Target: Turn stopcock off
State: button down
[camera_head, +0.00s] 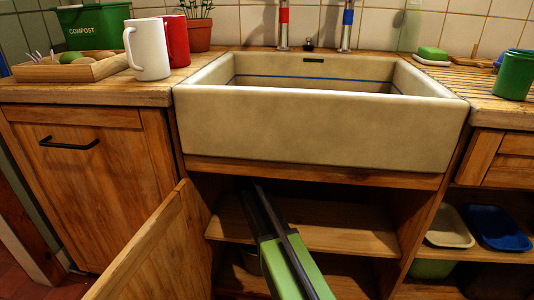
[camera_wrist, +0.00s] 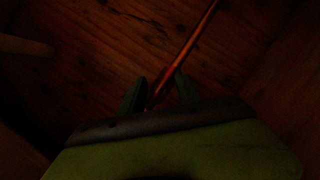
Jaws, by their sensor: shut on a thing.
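In the wrist view my gripper (camera_wrist: 160,92) has its two dark fingers either side of the lower end of a thin copper pipe (camera_wrist: 188,47). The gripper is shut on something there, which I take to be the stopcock. The stopcock's shape and handle angle cannot be made out in the dark. In the head view my green and black arm reaches into the open cupboard under the sink, and its fingertips are lost in shadow.
The open cupboard door (camera_head: 160,245) stands left of my arm. A cupboard shelf (camera_head: 330,235) lies behind the arm, and the pale sink (camera_head: 320,130) is above. Trays (camera_head: 495,228) sit on the right shelf. A pale rod (camera_wrist: 25,46) shows left in the wrist view.

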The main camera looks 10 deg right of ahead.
jog(key=shift+w+a+r, duration=0.1)
jog(key=shift+a, duration=0.25)
jog(key=c, duration=1)
grip_release()
jog(key=shift+d, duration=0.1)
jog(key=p+v, duration=0.4)
jog(key=v, duration=1.3)
jog(key=shift+s+p, duration=0.25)
jog(key=shift+p, duration=0.05)
